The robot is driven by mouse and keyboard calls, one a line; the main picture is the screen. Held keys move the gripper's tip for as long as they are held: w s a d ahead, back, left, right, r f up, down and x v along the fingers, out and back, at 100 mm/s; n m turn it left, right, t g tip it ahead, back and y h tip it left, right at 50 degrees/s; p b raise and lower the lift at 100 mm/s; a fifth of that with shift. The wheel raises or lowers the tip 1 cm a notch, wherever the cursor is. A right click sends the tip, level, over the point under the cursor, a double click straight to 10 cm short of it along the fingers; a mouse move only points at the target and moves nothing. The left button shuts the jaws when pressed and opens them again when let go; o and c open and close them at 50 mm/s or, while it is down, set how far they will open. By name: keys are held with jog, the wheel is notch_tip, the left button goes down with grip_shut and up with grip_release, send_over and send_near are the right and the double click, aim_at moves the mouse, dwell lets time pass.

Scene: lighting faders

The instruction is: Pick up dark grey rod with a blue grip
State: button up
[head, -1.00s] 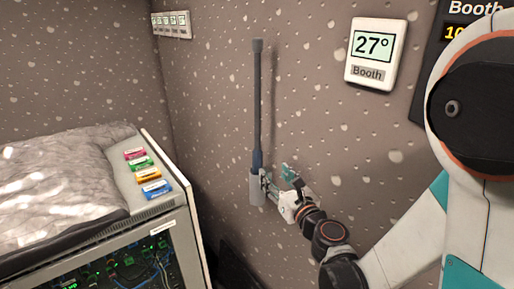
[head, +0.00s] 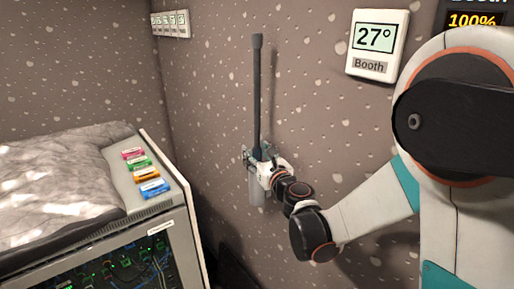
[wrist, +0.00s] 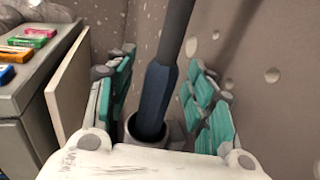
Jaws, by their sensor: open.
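The dark grey rod (head: 257,95) stands upright against the speckled wall in the head view, its lower end in a light grey holder (head: 257,193). In the wrist view the rod (wrist: 174,35) rises out of the round holder (wrist: 147,128), and its blue grip (wrist: 155,98) shows just above the holder's rim. My gripper (head: 255,158) is at the grip's height. It is open, with its teal-padded fingers on both sides of the blue grip in the wrist view (wrist: 160,105). A gap shows between the grip and each finger. In the head view my gripper partly hides the grip.
A cabinet (head: 180,215) with a grey cover (head: 60,180) and several coloured labelled blocks (head: 148,172) stands at the left. A thermometer display (head: 377,45) and a row of small panels (head: 172,23) are on the walls. The wall is close behind the rod.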

grip_shut()
jog(key=shift+r, duration=0.2)
